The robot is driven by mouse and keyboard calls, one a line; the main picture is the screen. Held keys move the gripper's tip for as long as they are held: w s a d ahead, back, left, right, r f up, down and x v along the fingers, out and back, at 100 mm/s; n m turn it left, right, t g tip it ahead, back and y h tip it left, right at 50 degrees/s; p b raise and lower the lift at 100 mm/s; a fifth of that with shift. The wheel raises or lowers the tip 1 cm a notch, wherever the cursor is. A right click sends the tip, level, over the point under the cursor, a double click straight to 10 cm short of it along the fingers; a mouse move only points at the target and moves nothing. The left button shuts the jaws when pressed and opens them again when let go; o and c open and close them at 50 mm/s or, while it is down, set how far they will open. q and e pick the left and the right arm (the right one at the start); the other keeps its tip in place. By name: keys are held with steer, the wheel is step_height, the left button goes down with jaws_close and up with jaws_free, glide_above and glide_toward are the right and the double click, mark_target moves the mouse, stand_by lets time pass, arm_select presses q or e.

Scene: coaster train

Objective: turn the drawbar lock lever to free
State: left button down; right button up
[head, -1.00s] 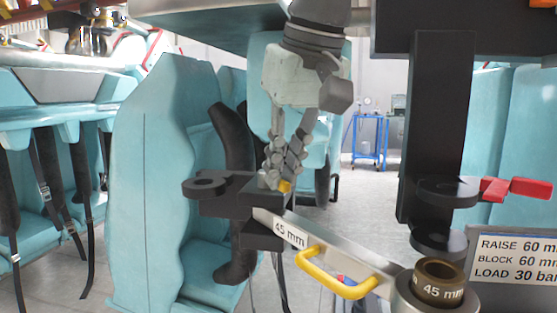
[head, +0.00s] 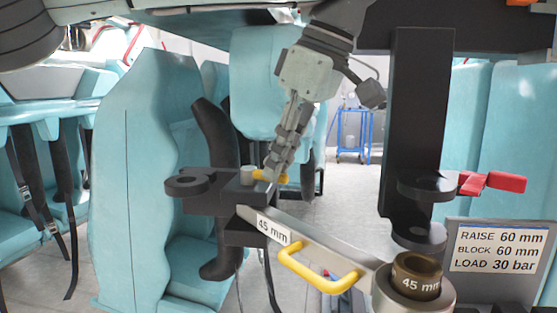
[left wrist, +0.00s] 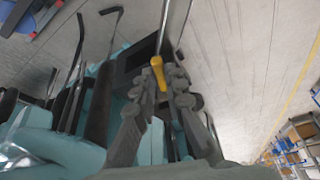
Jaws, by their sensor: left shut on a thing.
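The drawbar lock lever is a small yellow lever (head: 262,175) beside a short grey pin (head: 247,173) on the black bracket (head: 215,192) at the drawbar's far end. It points right from the pin in the head view. My left gripper (head: 273,170) reaches down from the upper right and is shut on the lever. In the left wrist view, the yellow lever (left wrist: 158,72) sits between the fingertips (left wrist: 160,88), which partly hide it. The grey drawbar (head: 320,248) carries a "45 mm" label and a yellow handle (head: 318,275). My right gripper is not in view.
A bronze "45 mm" bushing (head: 416,277) stands at the drawbar's near end. A black post (head: 418,110) and a red lever (head: 492,182) stand to the right, above a sign (head: 499,250). Turquoise seats (head: 130,180) stand close on the left.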

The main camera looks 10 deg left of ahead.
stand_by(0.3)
arm_select(q)
steer(key=c, duration=1.6)
jaws_free()
steer(key=shift+r, duration=0.1)
steer(key=v, duration=1.2)
